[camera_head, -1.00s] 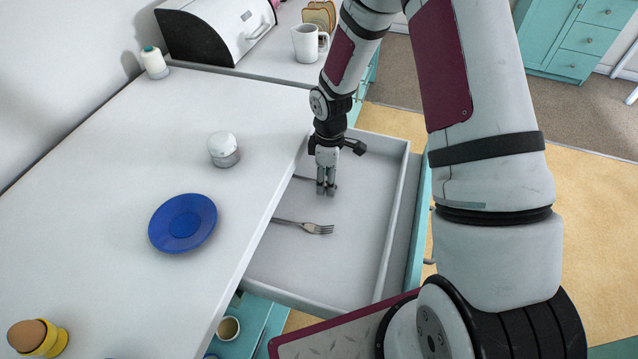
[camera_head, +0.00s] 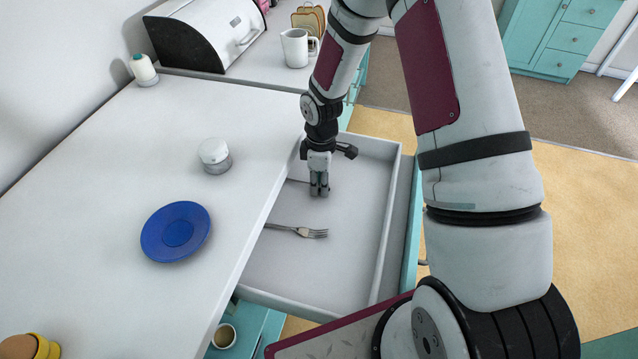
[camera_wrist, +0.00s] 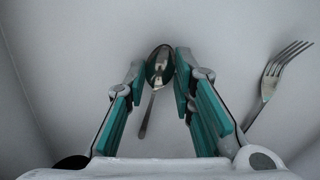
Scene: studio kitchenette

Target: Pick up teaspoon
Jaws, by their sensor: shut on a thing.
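The teaspoon (camera_wrist: 146,120) shows in the wrist view, its bowl between my fingertips and its handle pointing back toward my palm. My gripper (camera_head: 319,190) reaches down into the open drawer; in the wrist view my gripper (camera_wrist: 159,72) is shut on the bowl from both sides. In the head view my fingers hide most or all of the teaspoon. Whether it touches the drawer floor is not clear.
The open drawer (camera_head: 340,265) has raised walls around my gripper. A fork (camera_head: 300,231) lies in it, nearer the camera. On the counter (camera_head: 100,190) are a blue saucer (camera_head: 178,232), a white-lidded jar (camera_head: 214,155) and a yellow egg cup (camera_head: 48,348).

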